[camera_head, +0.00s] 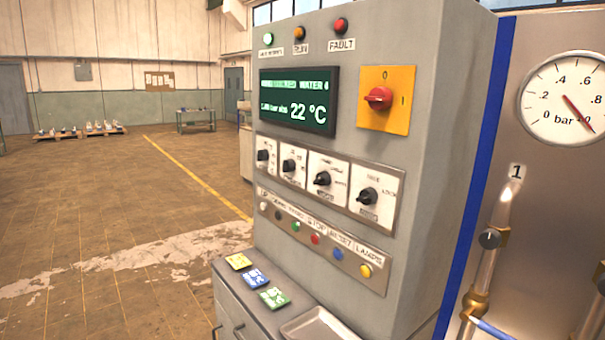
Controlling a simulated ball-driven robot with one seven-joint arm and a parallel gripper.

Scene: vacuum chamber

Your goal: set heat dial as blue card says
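A blue card (255,277) lies on the ledge below the control panel, between a yellow card (238,261) and a green card (274,298). Its white print is too small to read. Four black dials sit in a row on white plates: the far left one (262,155), the second (289,165), the third (322,178) and the far right one (368,195). Their labels are too blurred to tell which is the heat dial. My gripper is not in view.
The grey cabinet (420,120) has a screen (299,101) reading 22 °C, a red switch (378,98) on a yellow plate, and lamps above. Coloured buttons (315,239) run below the dials. A metal tray (318,328) sits at the ledge's front. Open floor (110,210) lies left.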

